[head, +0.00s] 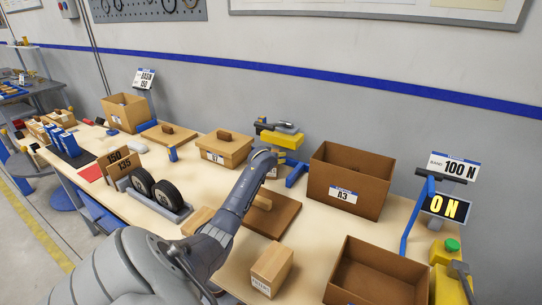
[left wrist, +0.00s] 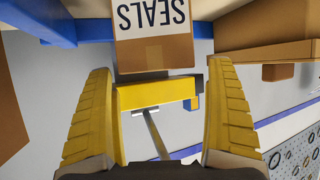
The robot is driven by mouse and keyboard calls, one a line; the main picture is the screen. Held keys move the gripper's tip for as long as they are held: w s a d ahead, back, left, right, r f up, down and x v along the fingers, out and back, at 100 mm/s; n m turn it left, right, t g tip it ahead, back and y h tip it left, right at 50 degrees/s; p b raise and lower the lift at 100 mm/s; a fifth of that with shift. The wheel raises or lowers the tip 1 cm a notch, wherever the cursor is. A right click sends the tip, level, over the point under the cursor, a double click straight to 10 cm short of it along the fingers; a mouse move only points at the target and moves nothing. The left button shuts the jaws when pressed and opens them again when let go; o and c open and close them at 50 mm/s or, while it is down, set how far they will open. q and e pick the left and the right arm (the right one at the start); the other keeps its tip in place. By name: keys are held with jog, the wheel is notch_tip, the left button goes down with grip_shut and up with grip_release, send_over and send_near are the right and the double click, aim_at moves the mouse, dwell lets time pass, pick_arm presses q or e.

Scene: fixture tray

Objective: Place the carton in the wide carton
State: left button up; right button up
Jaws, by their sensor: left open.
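My left gripper (head: 266,158) is at the end of the grey arm over the middle of the table, its fingers mostly hidden in the head view. In the left wrist view, its yellow fingers (left wrist: 160,72) are wide apart with nothing gripped. A brown carton marked SEALS (left wrist: 152,48) appears upside down beyond and between the fingertips, apart from them. A small closed carton (head: 271,268) stands at the front, its label too small to read. A wide, low open carton (head: 375,272) is at the lower right and looks empty. My right gripper is not seen.
A tall open carton marked A3 (head: 347,182) stands behind the wide one. A flat brown lid (head: 278,216) lies beside the arm. A lidded box (head: 222,150), a wheel stand (head: 157,195) and a blue post (head: 412,220) stand around. Bare table lies between the small and wide cartons.

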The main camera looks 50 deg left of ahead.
pick_arm(q)
jog(key=shift+x, duration=2)
jog(key=c, duration=1.6)
jog(key=shift+c, duration=0.2)
jog(key=shift+d+r, duration=0.1)
jog(key=shift+r, duration=0.05)
